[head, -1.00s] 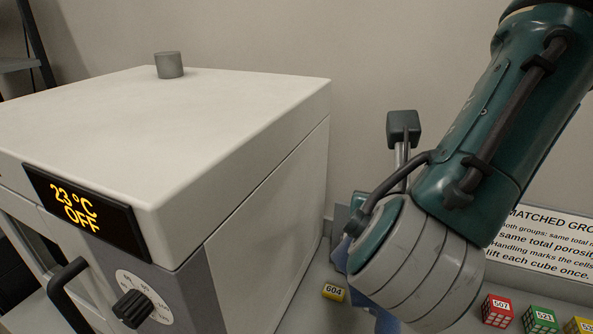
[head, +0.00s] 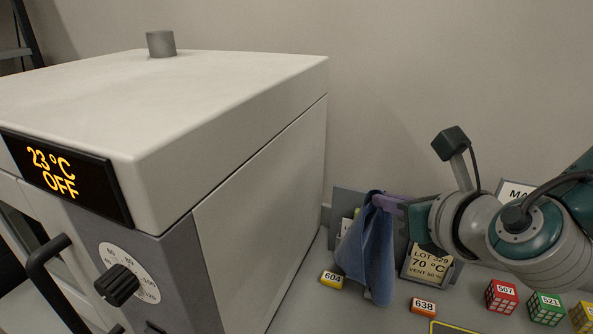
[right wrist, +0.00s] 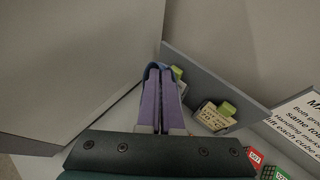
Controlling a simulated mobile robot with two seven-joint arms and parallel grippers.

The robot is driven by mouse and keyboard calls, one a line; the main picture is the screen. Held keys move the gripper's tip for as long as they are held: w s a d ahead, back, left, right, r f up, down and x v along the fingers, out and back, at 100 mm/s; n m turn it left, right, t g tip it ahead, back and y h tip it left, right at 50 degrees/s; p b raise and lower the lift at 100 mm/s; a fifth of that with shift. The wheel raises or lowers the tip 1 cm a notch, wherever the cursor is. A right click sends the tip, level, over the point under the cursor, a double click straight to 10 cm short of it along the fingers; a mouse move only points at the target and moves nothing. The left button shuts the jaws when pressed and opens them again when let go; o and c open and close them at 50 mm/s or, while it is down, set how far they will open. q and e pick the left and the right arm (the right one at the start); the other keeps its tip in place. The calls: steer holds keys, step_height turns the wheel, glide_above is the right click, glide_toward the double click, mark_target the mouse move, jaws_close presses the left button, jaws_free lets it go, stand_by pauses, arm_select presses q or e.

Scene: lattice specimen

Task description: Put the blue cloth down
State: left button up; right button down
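The blue cloth (head: 370,260) hangs down in folds from the purple fingers of my right gripper (head: 384,202), beside the oven's right side. Its lower end hangs low over the bench; I cannot tell whether it touches. In the right wrist view the two purple fingers of my right gripper (right wrist: 163,75) are close together, with a bit of the blue cloth (right wrist: 151,67) at their tips. My left gripper is not in view.
A white oven (head: 270,190) reading 23 °C OFF fills the left. Yellow tag 604 (head: 331,280) and orange tag 638 (head: 423,305) lie near the cloth. A lot card (head: 428,268) stands behind. Red cube 507 (head: 502,297) and green cube 521 (head: 545,309) sit at right.

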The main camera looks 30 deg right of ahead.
steer(key=s+a+f+b, duration=0.5)
steer(key=s+a+f, duration=0.1)
steer(key=s+f, duration=0.3)
steer(key=s+a+f+b, duration=0.6)
steer(key=s+f, duration=0.2)
steer(key=f, duration=0.1)
steer(key=s+a+f+b, duration=0.5)
steer(key=s+a+f, duration=0.2)
steer(key=s+f, duration=0.2)
steer(key=shift+s+f, duration=0.25)
steer(key=shift+s, duration=0.05)
steer(key=c, duration=0.6)
jaws_free()
